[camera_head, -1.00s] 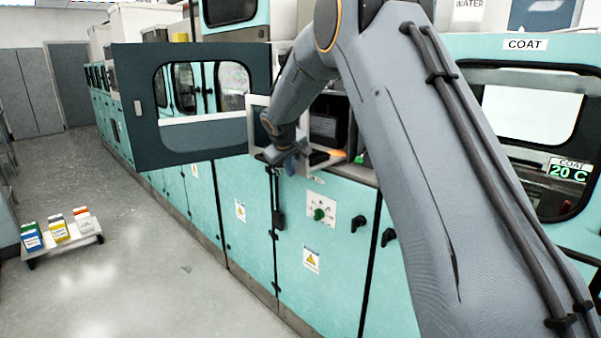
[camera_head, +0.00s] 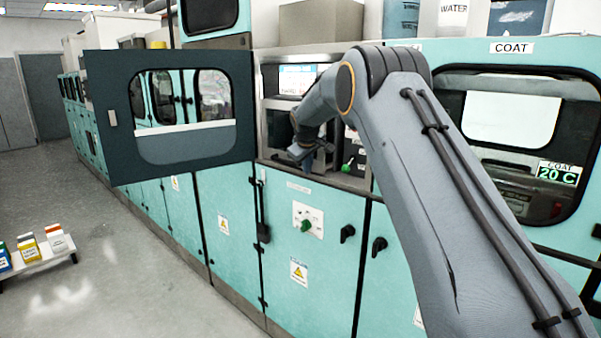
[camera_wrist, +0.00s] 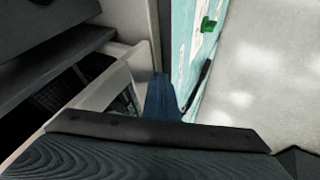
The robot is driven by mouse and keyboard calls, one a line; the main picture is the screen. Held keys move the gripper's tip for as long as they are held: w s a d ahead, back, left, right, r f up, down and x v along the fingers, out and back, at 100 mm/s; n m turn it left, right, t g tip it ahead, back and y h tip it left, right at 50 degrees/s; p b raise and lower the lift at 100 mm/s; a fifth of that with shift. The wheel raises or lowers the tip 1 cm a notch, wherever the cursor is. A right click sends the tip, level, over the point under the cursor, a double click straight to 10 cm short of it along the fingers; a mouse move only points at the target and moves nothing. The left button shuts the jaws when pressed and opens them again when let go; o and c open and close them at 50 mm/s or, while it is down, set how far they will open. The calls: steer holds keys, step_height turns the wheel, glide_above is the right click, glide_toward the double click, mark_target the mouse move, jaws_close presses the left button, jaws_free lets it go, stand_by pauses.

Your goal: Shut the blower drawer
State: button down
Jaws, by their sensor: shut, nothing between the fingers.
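The blower drawer is in the open bay (camera_head: 267,105) of the teal machine, left of the coat window. In the head view my arm covers much of it, and it no longer stands out clearly in front of the bay. In the wrist view its pale frame (camera_wrist: 118,82) with a dark mesh inside shows to the left of my fingers. My gripper (camera_head: 308,157) is at the mouth of the bay, shut and empty. Its blue fingers (camera_wrist: 160,97) are close beside the pale frame; I cannot tell whether they touch it.
An open dark door with a window (camera_head: 185,110) swings out left of the bay. Below are teal cabinet doors with a green knob (camera_head: 306,225) and black handles. A low white trolley (camera_head: 42,258) with several boxes stands at the far left. The floor between is clear.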

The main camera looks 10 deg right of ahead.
steer(key=shift+w+d, duration=0.4)
steer(key=shift+d, duration=0.1)
steer(key=shift+s+a, duration=0.1)
